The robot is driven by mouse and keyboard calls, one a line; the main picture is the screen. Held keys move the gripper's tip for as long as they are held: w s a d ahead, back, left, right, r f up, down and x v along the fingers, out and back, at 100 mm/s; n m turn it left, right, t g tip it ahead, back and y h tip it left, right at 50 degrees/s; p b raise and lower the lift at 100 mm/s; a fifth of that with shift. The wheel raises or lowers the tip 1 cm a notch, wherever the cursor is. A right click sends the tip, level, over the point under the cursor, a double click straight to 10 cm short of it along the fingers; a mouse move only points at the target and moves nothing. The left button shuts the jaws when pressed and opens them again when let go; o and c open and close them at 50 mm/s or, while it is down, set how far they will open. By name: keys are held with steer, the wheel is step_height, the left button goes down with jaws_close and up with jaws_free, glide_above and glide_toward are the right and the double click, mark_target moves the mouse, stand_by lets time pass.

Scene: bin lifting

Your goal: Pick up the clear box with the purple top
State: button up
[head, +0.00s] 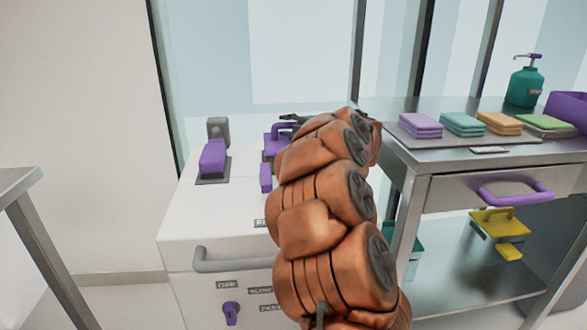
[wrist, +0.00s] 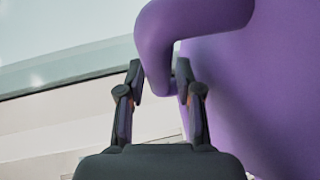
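A purple top with a raised handle (head: 275,143) shows on the white cabinet, partly hidden behind my orange arm. No clear box walls can be made out below it. In the wrist view a large purple body (wrist: 270,90) fills the right side, and its curved purple handle (wrist: 185,20) hooks down at the upper middle. My gripper (wrist: 159,70) has its two dark fingers apart, with the lower end of the handle between or just beyond the tips. I cannot tell whether they touch it. In the head view the dark gripper (head: 290,118) is near the purple handle, mostly hidden.
The white cabinet (head: 215,220) has a grey bar handle and a purple knob. A purple lever on a grey base (head: 213,160) stands on its left. The metal table (head: 400,160) at right carries folded cloths and a teal pump bottle (head: 525,85). Yellow and teal items sit below.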

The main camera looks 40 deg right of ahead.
steer(key=shift+w, duration=0.35)
steer(key=shift+c, duration=0.3)
jaws_close()
